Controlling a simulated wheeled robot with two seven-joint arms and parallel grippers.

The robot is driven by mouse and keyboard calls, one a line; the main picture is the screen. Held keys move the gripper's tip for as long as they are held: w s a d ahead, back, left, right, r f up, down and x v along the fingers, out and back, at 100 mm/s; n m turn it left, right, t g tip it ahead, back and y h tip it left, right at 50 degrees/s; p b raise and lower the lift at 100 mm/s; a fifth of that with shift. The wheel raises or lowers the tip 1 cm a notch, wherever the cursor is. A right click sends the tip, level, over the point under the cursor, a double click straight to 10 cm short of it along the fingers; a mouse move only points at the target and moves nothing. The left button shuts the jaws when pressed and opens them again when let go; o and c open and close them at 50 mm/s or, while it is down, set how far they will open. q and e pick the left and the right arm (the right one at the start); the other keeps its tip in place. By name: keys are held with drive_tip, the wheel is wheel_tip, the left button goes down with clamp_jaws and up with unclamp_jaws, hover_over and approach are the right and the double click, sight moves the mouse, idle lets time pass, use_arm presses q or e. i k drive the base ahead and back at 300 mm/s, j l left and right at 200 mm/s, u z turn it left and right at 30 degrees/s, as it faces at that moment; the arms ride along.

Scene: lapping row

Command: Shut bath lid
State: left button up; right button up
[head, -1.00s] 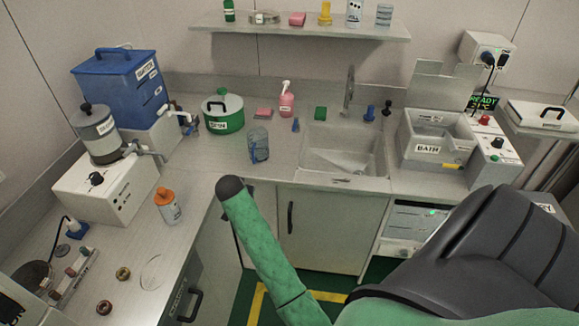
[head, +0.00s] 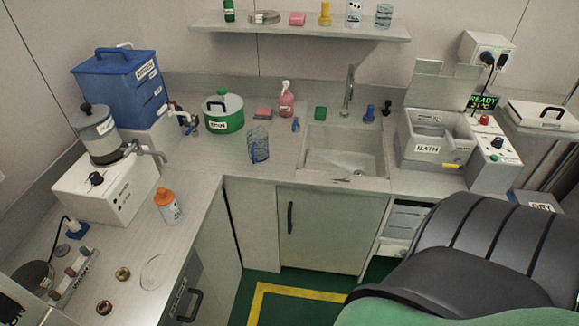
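The bath (head: 432,150) is a grey metal box labelled BATH on the counter to the right of the sink. Its top is open and a grey basket or inner tray shows inside. A grey panel that looks like its lid (head: 428,86) stands raised at its back edge. A control box (head: 492,160) with a red knob adjoins the bath on its right, with a small READY display (head: 484,102) behind. Neither gripper is in view.
The sink (head: 345,150) with its tap lies left of the bath. A green SPIN pot (head: 224,113), a glass beaker (head: 258,145) and a pink bottle (head: 286,99) stand further left. A white box with a black handle (head: 543,113) rests on the right side shelf.

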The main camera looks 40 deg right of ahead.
sight(427, 88)
drive_tip(key=z, duration=2.4)
